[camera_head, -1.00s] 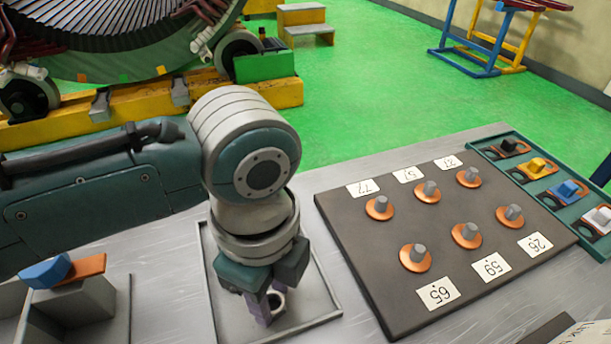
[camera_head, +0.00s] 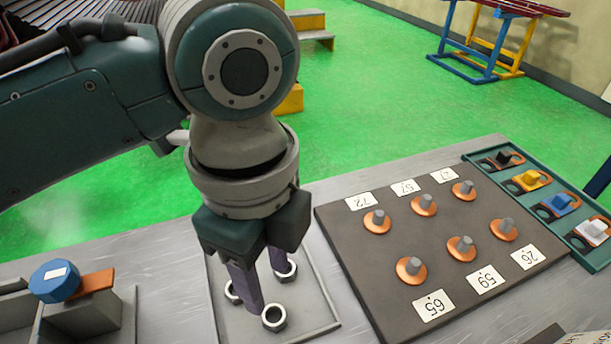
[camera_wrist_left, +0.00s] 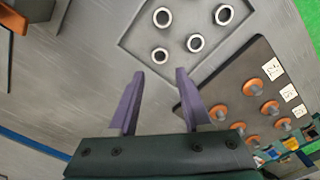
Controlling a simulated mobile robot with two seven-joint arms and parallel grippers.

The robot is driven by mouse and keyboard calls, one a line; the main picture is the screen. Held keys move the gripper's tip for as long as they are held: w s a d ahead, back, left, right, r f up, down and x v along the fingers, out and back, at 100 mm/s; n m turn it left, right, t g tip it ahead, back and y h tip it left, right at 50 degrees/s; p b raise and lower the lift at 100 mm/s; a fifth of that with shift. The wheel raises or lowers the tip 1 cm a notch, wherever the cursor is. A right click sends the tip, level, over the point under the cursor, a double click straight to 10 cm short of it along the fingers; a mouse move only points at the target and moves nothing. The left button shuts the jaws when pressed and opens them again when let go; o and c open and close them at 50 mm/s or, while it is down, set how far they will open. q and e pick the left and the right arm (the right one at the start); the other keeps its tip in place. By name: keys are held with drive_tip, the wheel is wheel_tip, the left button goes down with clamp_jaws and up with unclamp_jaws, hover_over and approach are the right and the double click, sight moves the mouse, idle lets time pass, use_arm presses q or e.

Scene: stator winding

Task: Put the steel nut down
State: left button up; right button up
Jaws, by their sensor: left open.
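Several steel nuts lie in the flat grey tray (camera_head: 318,308). In the head view one nut (camera_head: 274,318) lies at the front, another nut (camera_head: 287,268) behind the fingers, and a third nut (camera_head: 233,292) is partly hidden by a finger. The wrist view shows the nuts apart from each other, the nearest nut (camera_wrist_left: 159,56) just beyond the fingertips. My left gripper (camera_head: 266,290) is above the tray, fingers pointing down. In the wrist view its purple fingers (camera_wrist_left: 160,72) are spread with nothing between them. My right gripper is not in view.
Right of the tray is a dark board (camera_head: 370,290) with copper-ringed studs and number cards. Beyond it is a green tray (camera_head: 601,252) of coloured parts. At left, a blue piece (camera_head: 54,281) and an orange piece (camera_head: 97,282) rest on a grey holder.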

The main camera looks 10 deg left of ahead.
use_arm(q)
drive_tip(key=s+d+r+n+t+h, duration=0.1)
drive_tip(key=s+d+r+n+h, duration=0.15)
drive_tip(key=s+n, duration=0.35)
drive_tip(key=s+a+n+t+y, duration=0.2)
drive_tip(key=s+a+n, duration=0.4)
drive_tip(key=a+n, duration=0.6)
drive_tip(key=shift+f+t, duration=0.15)
drive_tip(key=shift+t, duration=0.15)
